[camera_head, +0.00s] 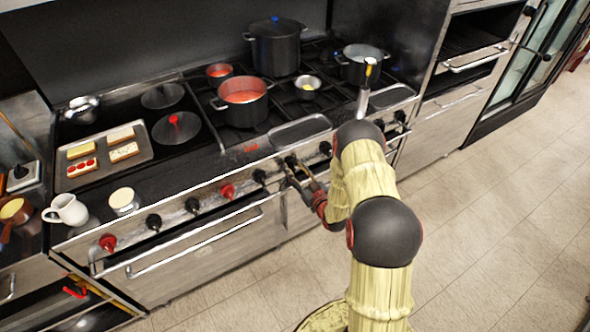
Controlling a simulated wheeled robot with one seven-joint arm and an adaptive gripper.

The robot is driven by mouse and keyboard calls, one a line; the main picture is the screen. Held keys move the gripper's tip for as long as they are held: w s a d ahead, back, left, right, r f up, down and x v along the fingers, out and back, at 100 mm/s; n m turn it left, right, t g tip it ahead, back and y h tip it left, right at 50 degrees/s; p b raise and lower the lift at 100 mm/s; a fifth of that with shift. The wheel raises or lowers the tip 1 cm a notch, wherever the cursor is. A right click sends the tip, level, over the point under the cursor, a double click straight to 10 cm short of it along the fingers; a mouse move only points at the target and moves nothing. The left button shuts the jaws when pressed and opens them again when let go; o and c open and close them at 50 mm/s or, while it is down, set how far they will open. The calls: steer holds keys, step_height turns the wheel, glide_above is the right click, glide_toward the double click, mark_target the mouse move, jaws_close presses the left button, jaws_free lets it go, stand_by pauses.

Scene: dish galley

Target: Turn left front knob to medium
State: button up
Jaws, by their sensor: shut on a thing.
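A row of knobs runs along the front panel of the stove (170,216). From the left they include a red knob (108,242), a black knob (153,222), another black knob (192,205), a red knob (227,190) and a black knob (260,176). My gripper (294,168) is at the panel just right of that last black knob. It is shut on a dark knob, which the fingers mostly hide. I cannot tell that knob's setting. Another black knob (325,148) shows right of my gripper.
Pots stand on the burners, among them a pot of red sauce (242,103) and a tall dark pot (275,48). A tray of bread slices (145,155) lies on the left. A white pitcher (67,209) stands at the front left. Oven handles stick out below the panel. The floor is clear.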

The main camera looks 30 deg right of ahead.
steer(key=shift+c, duration=1)
steer(key=shift+n+b, duration=0.3)
steer(key=shift+b, duration=0.05)
steer(key=n+b, duration=0.4)
steer(key=n, duration=0.1)
steer(key=shift+f+n, duration=0.1)
steer(key=shift+n, duration=0.2)
steer(key=n+b, duration=0.3)
steer(key=shift+n, duration=0.3)
steer(key=shift+n+b, duration=1.45)
steer(key=shift+n, duration=0.45)
steer(key=shift+a, duration=0.1)
steer(key=o, duration=1.1)
steer(key=shift+o, duration=0.4)
